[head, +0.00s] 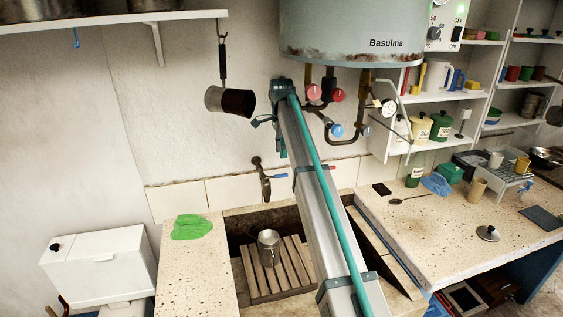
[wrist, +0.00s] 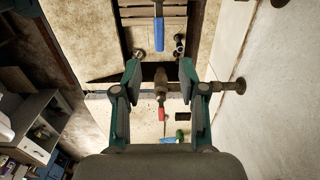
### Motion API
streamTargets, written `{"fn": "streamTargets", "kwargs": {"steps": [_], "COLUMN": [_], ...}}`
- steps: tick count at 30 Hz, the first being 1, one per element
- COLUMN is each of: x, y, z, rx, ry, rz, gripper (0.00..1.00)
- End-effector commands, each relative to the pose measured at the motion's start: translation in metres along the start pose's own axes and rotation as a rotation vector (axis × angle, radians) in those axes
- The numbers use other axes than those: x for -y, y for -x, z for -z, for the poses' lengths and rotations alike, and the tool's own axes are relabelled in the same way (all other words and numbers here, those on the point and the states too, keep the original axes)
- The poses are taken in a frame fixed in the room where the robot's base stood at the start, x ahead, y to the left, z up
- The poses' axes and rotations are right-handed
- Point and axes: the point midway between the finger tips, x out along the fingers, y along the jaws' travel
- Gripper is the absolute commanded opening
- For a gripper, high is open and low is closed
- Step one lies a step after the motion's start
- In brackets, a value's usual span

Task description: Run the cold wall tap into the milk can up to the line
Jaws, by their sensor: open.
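The milk can (head: 268,250) is a small metal can standing upright on a slatted wooden rack in the stone trough. The cold wall tap (head: 264,182) is brass with a blue lever (head: 279,176). Its spout hangs above the can, and I see no water running. In the wrist view the blue lever (wrist: 158,34) is at the top, beyond the fingertips. My gripper (wrist: 158,72) is open and empty. A second brass tap (wrist: 160,84) with a red lever (wrist: 162,113) shows between its fingers. I cannot see the can's fill line.
A boiler (head: 350,35) with pipes and valves hangs above. A dark-ended pot (head: 230,100) hangs from a hook at left. A green cloth (head: 192,227) lies on the left ledge. Right of the trough, the counter (head: 425,235) holds a lid (head: 488,233) and several small items.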

Motion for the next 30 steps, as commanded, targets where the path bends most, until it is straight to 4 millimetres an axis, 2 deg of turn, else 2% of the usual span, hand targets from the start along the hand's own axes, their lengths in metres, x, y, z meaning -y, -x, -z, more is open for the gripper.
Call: {"fn": "streamTargets", "kwargs": {"steps": [3, 9, 30], "x": [0.001, 0.0, 0.0], "y": [0.017, 0.028, 0.028], "z": [0.0, 0.0, 0.0], "rx": [0.0, 0.0, 0.0], "ry": [0.0, 0.0, 0.0], "rz": [0.001, 0.0, 0.0], "gripper": [0.42, 0.42, 0.42]}}
